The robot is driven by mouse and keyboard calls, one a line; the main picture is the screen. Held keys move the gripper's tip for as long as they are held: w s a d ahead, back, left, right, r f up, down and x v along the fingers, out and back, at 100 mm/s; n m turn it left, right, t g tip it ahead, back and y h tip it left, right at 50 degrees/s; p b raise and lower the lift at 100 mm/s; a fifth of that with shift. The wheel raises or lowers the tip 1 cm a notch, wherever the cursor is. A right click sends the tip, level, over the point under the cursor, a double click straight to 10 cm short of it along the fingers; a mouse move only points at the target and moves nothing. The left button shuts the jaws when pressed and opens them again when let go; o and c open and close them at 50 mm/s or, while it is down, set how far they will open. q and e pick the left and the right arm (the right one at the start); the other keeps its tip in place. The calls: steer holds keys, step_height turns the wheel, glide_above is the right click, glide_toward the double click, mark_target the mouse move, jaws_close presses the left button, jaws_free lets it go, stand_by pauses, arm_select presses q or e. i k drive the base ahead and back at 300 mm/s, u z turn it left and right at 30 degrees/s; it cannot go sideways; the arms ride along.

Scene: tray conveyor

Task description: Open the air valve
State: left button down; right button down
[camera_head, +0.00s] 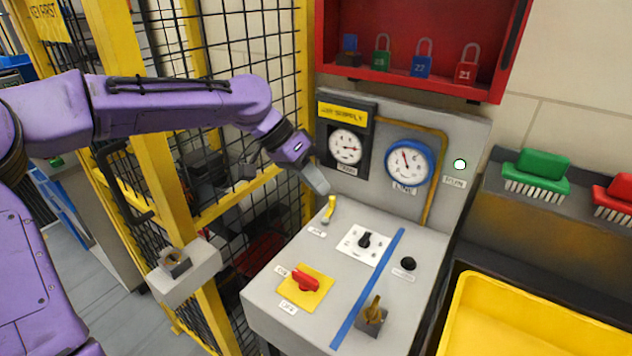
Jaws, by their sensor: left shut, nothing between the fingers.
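The air valve shows as a small yellow lever (329,209) at the back left of the grey control box (335,215), beside a small white label. The lever stands roughly upright, tilted slightly. My left gripper (320,186) reaches in from the left and is shut and empty. Its tips are just above the lever's top; I cannot tell whether they touch. My right gripper is not in view.
On the box are a red rotary switch (306,281) on a yellow plate, a black selector (365,241), a black button (408,263) and a brass key (374,310). A yellow-framed mesh fence (167,150) stands left. A red padlock cabinet (410,84) hangs above; a yellow bin (540,325) is right.

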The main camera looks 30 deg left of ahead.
mark_target(325, 220)
steer(key=k, duration=1)
